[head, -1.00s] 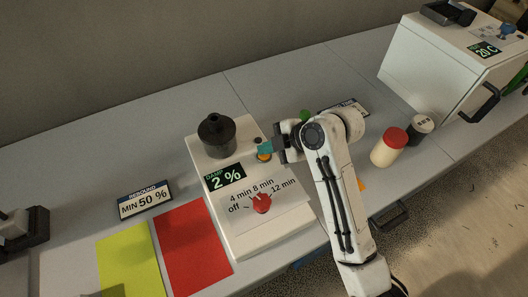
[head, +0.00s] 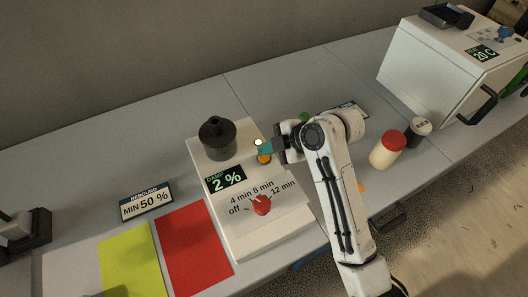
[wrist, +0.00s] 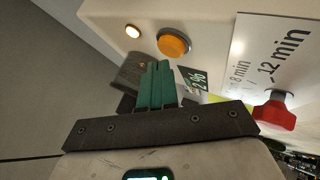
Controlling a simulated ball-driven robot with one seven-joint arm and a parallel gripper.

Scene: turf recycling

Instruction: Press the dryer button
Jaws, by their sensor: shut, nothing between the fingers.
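The dryer (head: 270,232) is a flat white box on the bench, with a black funnel-shaped top piece, a "DAMP 2 %" display (head: 226,179) and a red dial knob (head: 262,205). Its round orange button (head: 264,159) also shows in the wrist view (wrist: 174,43). A small lamp (head: 258,142) beside the button glows; it is lit in the wrist view too (wrist: 132,31). My gripper (head: 264,148) is shut and empty, its teal fingertips close to the button. In the wrist view the fingertips (wrist: 158,68) appear just beside the button, with no contact clearly visible.
Red (head: 195,248) and yellow-green (head: 135,260) sheets lie left of the dryer, below a "MIN 50 %" sign (head: 146,201). A red-lidded jar (head: 388,150) and a dark-lidded jar (head: 418,131) stand right of my arm. A white machine (head: 440,65) stands at the far right.

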